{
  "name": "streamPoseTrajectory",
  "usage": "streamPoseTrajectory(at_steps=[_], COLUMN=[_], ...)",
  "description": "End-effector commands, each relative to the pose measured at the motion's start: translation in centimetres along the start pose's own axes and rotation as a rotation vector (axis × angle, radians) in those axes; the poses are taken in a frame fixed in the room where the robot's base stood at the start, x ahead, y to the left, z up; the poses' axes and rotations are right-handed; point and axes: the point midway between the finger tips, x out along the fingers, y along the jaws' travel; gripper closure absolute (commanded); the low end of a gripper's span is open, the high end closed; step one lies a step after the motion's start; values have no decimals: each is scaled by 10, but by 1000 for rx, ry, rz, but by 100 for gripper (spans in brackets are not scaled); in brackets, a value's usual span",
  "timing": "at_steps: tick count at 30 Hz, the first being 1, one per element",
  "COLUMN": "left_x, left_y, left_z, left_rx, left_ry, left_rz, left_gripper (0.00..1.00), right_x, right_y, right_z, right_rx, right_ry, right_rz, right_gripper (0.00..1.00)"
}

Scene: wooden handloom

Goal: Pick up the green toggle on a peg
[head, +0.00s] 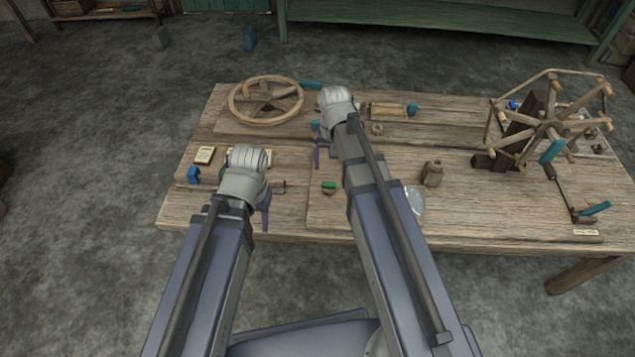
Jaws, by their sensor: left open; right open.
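A small green piece (329,186) with a dark round part under it sits on the table between my two arms, apart from both grippers; it looks like the green toggle on its peg, but it is too small to be sure. My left gripper (264,212) is open over the table's front left part. It is mostly hidden behind my own wrist. My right gripper (317,152) is open, further back and left of my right forearm, above and slightly left of the green piece. Only parts of its fingers show.
The wooden table (470,225) carries a spoked wheel (266,100) at the back left, a brown jug (432,173), and a wooden reel frame (548,125) at the right. A blue item (194,175) lies near the left edge.

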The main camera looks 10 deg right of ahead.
Motion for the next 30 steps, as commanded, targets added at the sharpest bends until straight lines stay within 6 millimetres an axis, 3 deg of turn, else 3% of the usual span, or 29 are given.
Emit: streamPoseTrajectory(at_steps=[8, 16, 23, 30], left_x=[2, 24, 26, 44], left_y=[0, 2, 2, 4], left_z=[0, -2, -2, -3], left_rx=[0, 0, 0, 0], left_ry=[0, 0, 0, 0], left_rz=[0, 0, 0, 0], left_gripper=[50, 50, 50, 50], right_x=[2, 25, 26, 44], right_y=[1, 0, 0, -2], right_z=[1, 1, 2, 4], right_rx=[-40, -39, -38, -38], right_ry=[-9, -8, -8, -8], right_rz=[-11, -10, -10, -10], right_gripper=[7, 7, 7, 7])
